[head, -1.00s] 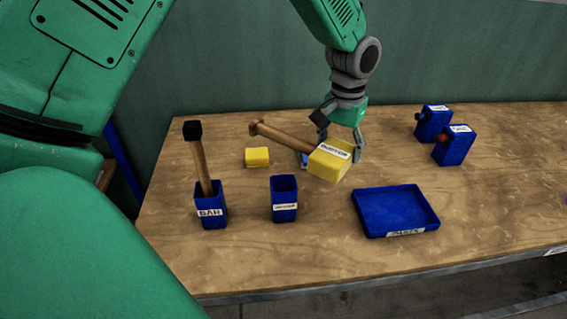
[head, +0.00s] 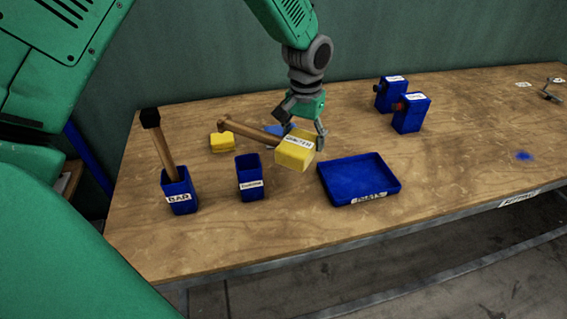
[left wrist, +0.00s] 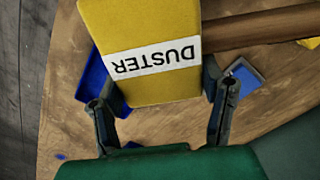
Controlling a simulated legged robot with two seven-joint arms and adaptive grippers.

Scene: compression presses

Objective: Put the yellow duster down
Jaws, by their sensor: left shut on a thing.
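The yellow duster (head: 293,154) has a blocky yellow head with a white label and a wooden handle pointing left. My left gripper (head: 301,128) is shut on its head, with a finger at each side. In the left wrist view the duster's head (left wrist: 140,30) fills the top middle, and its label reads DUSTER upside down. The left gripper's fingers (left wrist: 165,103) show below it. The duster is between the small blue cup and the blue tray, slightly behind them. I cannot tell whether it touches the table. My right gripper is not in view.
A blue holder (head: 179,190) labelled BAR holds a black-topped wooden stick. A blue cup (head: 250,170) stands beside it, and a yellow block (head: 222,142) lies behind. The blue tray (head: 358,197) looks empty. Two blue boxes (head: 410,115) stand farther back. The table's right part is largely clear.

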